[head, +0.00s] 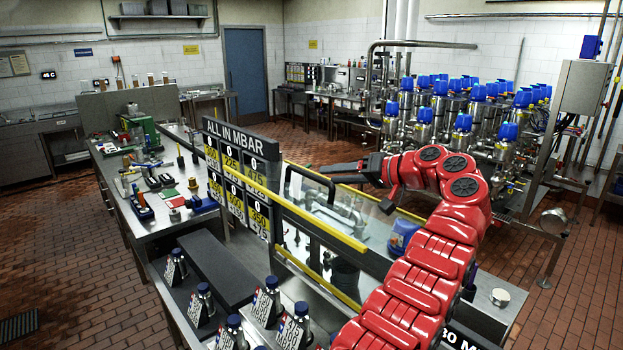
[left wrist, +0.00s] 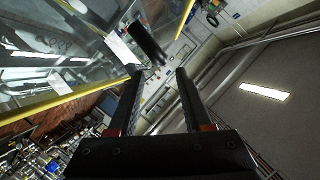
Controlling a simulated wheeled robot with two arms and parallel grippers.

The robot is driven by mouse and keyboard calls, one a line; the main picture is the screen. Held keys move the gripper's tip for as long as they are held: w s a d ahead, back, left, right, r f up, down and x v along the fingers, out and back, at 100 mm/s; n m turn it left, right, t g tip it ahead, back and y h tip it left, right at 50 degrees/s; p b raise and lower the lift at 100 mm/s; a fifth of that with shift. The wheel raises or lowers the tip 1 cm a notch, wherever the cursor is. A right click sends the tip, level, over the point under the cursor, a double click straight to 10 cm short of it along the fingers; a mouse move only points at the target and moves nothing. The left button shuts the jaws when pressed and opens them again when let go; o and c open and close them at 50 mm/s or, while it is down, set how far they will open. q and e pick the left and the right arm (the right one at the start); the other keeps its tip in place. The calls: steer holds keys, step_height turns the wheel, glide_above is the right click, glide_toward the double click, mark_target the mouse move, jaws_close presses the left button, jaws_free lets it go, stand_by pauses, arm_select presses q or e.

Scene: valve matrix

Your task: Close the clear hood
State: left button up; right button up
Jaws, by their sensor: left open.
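The clear hood (head: 385,222) is a see-through panel box with yellow edge bars, over a bench rig in the middle of the head view. A black curved handle (head: 308,182) shows near its far left part. My left gripper (head: 335,172) is over the hood's back side, just right of the handle, fingers pointing left. In the left wrist view, the left gripper (left wrist: 158,72) is open with nothing between its fingers. Clear panels with yellow edges (left wrist: 60,95) fill the left there, and a black bar lies beyond the fingertips. The exact hood angle is hard to tell. My right gripper is not in view.
A number board (head: 240,182) stands left of the hood. A bench with tools (head: 150,190) is at left. Blue-topped valves (head: 462,125) stand at the back right. The brick floor behind the hood is clear.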

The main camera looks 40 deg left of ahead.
mark_target(312, 175)
arm_select(q)
steer(key=p+x, duration=0.1)
steer(key=x, duration=0.2)
steer(key=p+x, duration=0.1)
steer(key=x, duration=0.2)
steer(key=shift+s+a+r, duration=0.1)
steer(key=shift+s+a, duration=0.05)
steer(key=shift+a, duration=0.2)
steer(key=shift+a+f+p, duration=0.3)
steer(key=shift+p, duration=0.1)
jaws_close()
stand_by(0.7)
